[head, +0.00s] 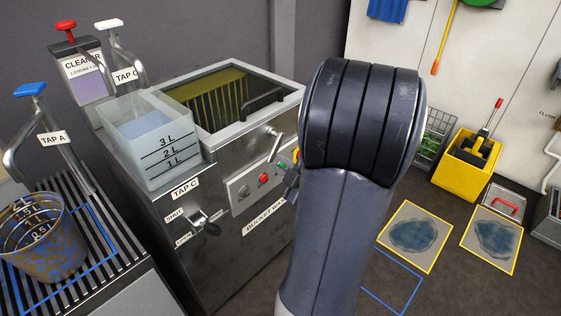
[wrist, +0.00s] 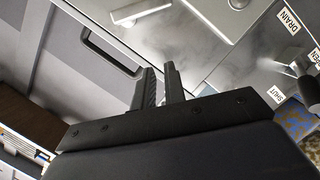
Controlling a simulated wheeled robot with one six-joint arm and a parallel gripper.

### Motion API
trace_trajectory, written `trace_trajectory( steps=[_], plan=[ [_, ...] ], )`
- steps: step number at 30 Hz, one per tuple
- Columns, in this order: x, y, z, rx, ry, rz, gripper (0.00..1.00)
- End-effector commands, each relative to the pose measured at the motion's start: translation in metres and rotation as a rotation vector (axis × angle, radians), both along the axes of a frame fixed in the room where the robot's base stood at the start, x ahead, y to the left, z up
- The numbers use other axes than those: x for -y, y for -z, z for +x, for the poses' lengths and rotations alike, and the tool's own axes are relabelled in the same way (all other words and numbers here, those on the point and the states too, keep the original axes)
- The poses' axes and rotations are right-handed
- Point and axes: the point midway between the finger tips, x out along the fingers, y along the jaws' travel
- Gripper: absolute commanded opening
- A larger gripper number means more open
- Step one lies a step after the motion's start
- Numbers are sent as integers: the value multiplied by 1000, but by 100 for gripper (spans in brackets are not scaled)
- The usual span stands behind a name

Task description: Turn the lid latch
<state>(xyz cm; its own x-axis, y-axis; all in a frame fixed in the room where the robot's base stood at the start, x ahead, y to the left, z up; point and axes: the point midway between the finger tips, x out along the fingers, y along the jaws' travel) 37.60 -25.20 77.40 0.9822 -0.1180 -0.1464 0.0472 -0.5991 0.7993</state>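The lid latch (head: 275,143) looks like a small metal lever at the upper right of the steel washer's front, just below the lid. The glass lid (head: 205,95) is closed and has a dark handle. In the wrist view, a pale metal lever (wrist: 140,13), seemingly this latch, lies beyond my fingertips, at the top. My gripper (wrist: 160,72) has two dark fingers with a narrow gap and nothing seen between them. The fingers look apart from the lever. In the head view my own arm hides most of the gripper.
A stained bucket (head: 45,240) sits on the grating at left.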

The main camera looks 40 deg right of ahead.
Motion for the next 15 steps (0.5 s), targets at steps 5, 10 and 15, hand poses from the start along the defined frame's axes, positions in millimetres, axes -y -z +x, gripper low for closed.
trace_trajectory(
  steps=[5, 10, 15],
  plan=[
    [2, 6, 31, 0, -7, -1, 0],
    [5, 11, 63, 1, -7, 0, 0],
    [19, 22, 83, -1, 3, 3, 0]
  ],
)
